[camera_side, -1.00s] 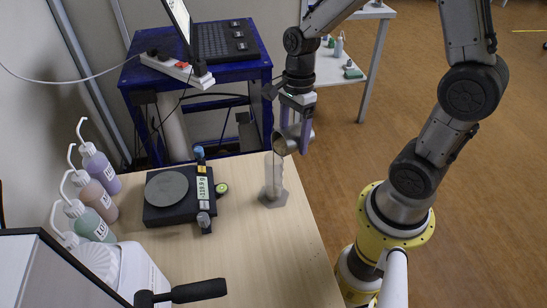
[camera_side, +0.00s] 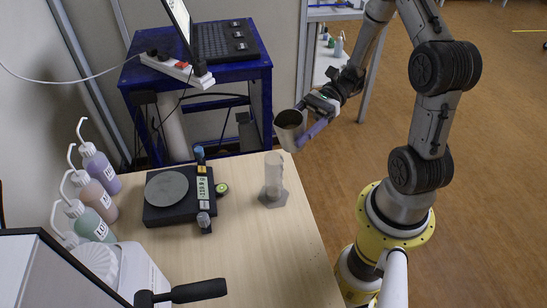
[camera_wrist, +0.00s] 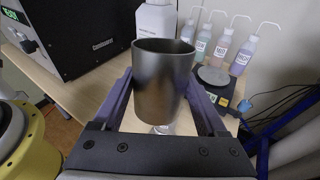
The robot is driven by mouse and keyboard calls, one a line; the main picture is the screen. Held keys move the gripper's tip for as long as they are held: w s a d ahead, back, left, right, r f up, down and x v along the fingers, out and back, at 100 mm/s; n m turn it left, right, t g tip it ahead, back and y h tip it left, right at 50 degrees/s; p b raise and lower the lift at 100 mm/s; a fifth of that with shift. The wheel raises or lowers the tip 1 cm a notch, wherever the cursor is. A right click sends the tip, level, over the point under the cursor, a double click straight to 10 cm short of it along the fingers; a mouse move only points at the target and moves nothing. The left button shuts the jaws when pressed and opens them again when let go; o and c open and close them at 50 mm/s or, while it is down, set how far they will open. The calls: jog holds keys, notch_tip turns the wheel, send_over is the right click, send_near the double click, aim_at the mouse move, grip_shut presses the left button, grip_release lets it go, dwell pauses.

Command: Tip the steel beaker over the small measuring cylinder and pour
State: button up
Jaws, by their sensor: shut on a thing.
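The steel beaker (camera_side: 290,128) is held in my gripper (camera_side: 308,132), above and just right of the small measuring cylinder in the side view. It looks close to upright, with a slight tilt, and its dark open mouth faces up. In the wrist view the beaker (camera_wrist: 162,85) sits between the two purple fingers of my gripper (camera_wrist: 162,100). The small measuring cylinder (camera_side: 273,177) is clear, upright on its hexagonal base near the table's right edge. In the wrist view only a bit of clear plastic (camera_wrist: 163,129) shows below the beaker. What is inside either vessel cannot be told.
A black balance (camera_side: 178,201) with a round pan stands left of the cylinder. Several wash bottles (camera_side: 100,168) line the table's left side. A machine with a black handle (camera_side: 190,291) is at the front. Free tabletop (camera_side: 245,245) lies in front of the cylinder.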

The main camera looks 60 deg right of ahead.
aim_at(299, 115)
jog(key=shift+r, duration=0.1)
jog(key=shift+r, duration=1.45)
jog(key=shift+a, duration=0.15)
